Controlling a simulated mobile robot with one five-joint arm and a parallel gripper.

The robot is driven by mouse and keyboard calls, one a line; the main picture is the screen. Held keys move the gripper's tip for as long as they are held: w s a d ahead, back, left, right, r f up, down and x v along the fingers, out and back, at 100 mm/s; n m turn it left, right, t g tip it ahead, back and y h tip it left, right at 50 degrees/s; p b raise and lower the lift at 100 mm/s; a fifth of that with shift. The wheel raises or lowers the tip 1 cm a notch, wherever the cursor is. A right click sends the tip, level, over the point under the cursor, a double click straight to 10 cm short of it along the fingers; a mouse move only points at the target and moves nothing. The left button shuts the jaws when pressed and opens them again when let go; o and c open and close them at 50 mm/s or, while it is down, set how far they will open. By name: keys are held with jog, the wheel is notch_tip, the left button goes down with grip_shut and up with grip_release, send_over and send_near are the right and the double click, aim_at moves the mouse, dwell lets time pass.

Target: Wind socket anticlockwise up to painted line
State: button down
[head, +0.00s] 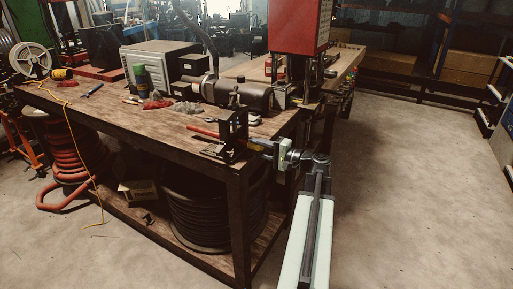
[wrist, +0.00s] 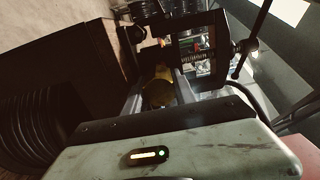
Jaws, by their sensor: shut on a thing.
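A black upright frame like a vise (head: 234,130) stands at the bench's near right corner. A red hose (head: 203,132) reaches out of its left side. My gripper (head: 256,144) is at the frame's right side, with the arm coming in from the right. In the wrist view, my gripper (wrist: 163,80) is shut on a dull yellow, brass-coloured piece, apparently the socket (wrist: 158,93), in front of the vise frame (wrist: 205,45). The fingers and gripper body hide part of the socket. I cannot make out a painted line or the joint between hose and socket.
The wooden bench (head: 130,118) carries a dark cylindrical machine (head: 250,96), a grey box (head: 160,62) and small tools. A red press (head: 298,28) stands behind. A black hose coil (head: 200,215) lies on the lower shelf. Floor at right (head: 410,190) is clear.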

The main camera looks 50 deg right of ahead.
aim_at(262, 148)
jog(key=c, duration=1)
grip_release()
jog(key=v, duration=0.7)
jog(key=shift+s, duration=0.4)
